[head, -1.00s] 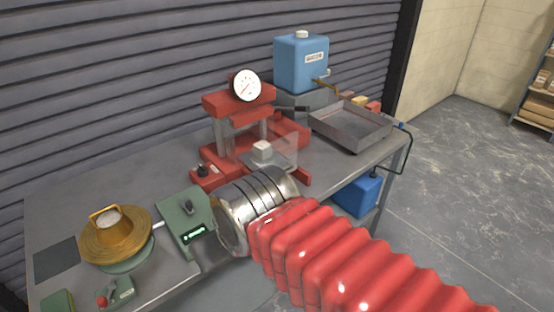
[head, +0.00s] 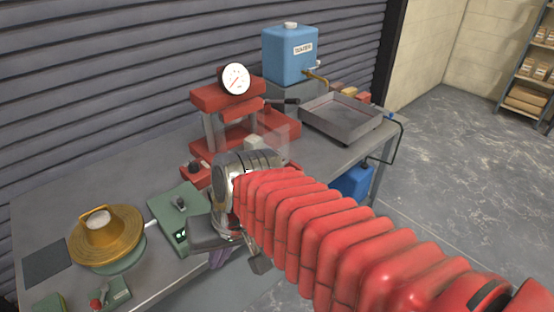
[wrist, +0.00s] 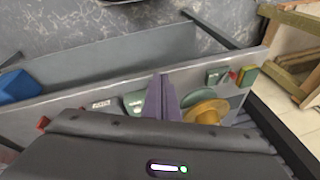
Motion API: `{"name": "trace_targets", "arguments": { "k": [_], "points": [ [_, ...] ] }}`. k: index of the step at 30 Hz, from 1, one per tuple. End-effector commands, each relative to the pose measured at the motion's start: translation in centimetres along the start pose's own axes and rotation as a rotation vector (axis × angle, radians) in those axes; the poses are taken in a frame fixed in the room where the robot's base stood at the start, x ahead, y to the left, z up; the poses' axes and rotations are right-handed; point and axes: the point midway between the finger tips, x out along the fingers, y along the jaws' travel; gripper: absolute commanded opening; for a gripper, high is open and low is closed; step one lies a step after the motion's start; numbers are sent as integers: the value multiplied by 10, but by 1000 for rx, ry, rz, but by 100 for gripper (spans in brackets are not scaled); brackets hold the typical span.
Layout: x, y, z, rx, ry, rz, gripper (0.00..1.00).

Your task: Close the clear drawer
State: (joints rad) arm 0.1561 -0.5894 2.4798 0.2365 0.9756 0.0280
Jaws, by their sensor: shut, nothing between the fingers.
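A clear panel (head: 281,138) stands at the front right of the red press (head: 222,97), beside a pale block (head: 255,145). I see no other clear part that looks like a drawer. My arm hides the press's lower front, so I cannot tell how far the clear part is open. My gripper (head: 219,259) hangs at the bench's front edge, left of and nearer than the clear panel, not touching it. In the wrist view its purple fingers (wrist: 161,98) are together and empty. The clear panel cannot be made out there.
A grey tray (head: 340,120) and a blue water tank (head: 290,55) are at the back right. Open floor lies in front of the bench.

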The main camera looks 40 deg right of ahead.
Motion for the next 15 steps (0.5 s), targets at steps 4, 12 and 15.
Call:
{"name": "trace_targets", "arguments": {
  "k": [4,12,15],
  "points": [
    [19,1,0,232,-118,-88,0],
    [41,-1,-18,646,-277,-285,0],
    [46,2,-32,801,-322,-368,0]
  ]
}}
